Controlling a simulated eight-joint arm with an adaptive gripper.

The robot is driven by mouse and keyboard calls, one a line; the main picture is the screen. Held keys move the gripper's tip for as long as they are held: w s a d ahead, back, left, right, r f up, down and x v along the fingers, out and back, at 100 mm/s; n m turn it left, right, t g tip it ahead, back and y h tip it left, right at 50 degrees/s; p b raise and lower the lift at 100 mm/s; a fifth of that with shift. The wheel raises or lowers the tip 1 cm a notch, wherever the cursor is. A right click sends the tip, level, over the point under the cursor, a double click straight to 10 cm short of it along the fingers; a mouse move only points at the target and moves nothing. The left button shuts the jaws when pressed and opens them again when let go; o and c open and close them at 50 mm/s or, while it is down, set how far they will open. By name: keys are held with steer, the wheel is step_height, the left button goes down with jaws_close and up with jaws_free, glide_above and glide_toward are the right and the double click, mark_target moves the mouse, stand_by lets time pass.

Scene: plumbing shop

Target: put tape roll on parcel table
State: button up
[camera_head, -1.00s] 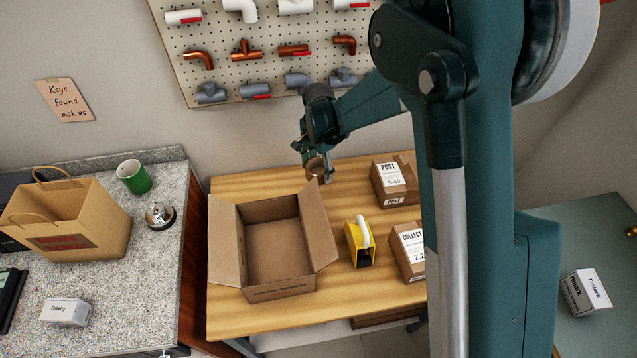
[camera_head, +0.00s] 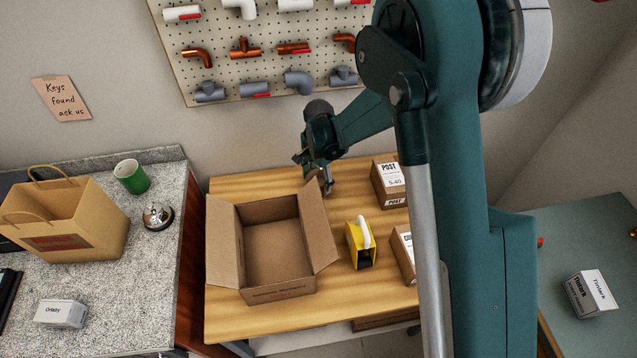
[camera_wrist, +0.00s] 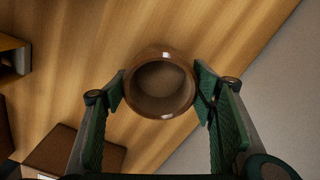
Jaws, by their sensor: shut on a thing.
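The brown tape roll (camera_wrist: 160,88) is held between the two green finger pads of my gripper (camera_wrist: 158,92) in the wrist view, its round opening facing the camera. In the head view my gripper (camera_head: 322,180) is low over the back of the wooden parcel table (camera_head: 250,185), just behind the open carton. The roll (camera_head: 313,174) is partly hidden there by the fingers and carton flap. I cannot tell whether it touches the tabletop.
An open carton (camera_head: 275,290) stands on the table in front of my gripper. A yellow tape dispenser (camera_head: 357,245), a POST parcel (camera_head: 389,185) and another parcel (camera_head: 402,255) stand to the right. Bare tabletop lies at the back left. The wall with a pegboard is behind.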

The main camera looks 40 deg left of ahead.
mark_target(319, 178)
steer(key=shift+f, duration=0.55)
steer(key=shift+f, duration=0.15)
steer(key=o, duration=0.9)
steer(key=shift+o, duration=0.2)
steer(key=shift+r, duration=0.2)
steer(key=shift+r, duration=6)
